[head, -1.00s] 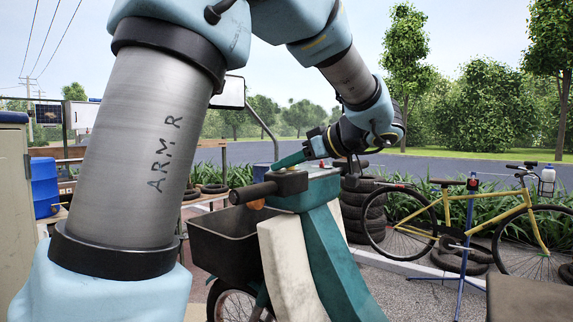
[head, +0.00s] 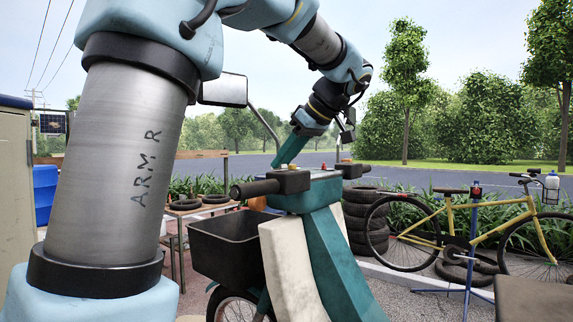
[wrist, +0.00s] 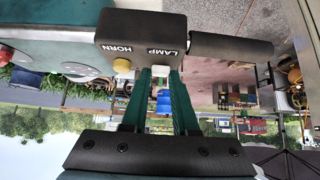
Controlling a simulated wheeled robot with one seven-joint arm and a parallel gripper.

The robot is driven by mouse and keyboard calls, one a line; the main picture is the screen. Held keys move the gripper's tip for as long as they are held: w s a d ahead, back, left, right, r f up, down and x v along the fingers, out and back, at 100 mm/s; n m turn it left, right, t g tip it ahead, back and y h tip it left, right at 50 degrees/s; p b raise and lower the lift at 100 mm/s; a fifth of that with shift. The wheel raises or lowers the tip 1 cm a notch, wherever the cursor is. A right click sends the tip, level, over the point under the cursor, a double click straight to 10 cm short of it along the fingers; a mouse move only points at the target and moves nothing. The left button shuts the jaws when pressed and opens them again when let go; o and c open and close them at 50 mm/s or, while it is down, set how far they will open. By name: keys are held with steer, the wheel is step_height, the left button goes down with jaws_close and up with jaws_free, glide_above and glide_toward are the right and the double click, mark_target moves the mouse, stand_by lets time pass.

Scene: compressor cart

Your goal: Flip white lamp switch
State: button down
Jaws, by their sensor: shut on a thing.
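The white lamp switch (wrist: 160,71) sits on the edge of a dark switch box (wrist: 150,40) marked LAMP and HORN, under the word LAMP in the wrist view. A yellow horn button (wrist: 122,65) is beside it. My gripper (wrist: 161,76) has two green fingers, one on each side of the white switch, with their tips against the box edge. It is shut on the switch. In the head view my gripper (head: 281,162) slants down to the switch box (head: 290,180) on the teal scooter's handlebar. The switch itself is hidden there.
A black handlebar grip (head: 254,188) extends left of the switch box, and a mirror (head: 223,90) rises behind it. A dark basket (head: 226,240) hangs below. Stacked tyres (head: 362,215) and a yellow bicycle (head: 455,215) stand to the right.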

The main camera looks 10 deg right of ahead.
steer(key=c, duration=0.7)
jaws_free()
steer(key=b+v, duration=0.2)
steer(key=v, duration=0.8)
steer(key=shift+s+d+r, duration=0.2)
steer(key=shift+s+r, duration=0.05)
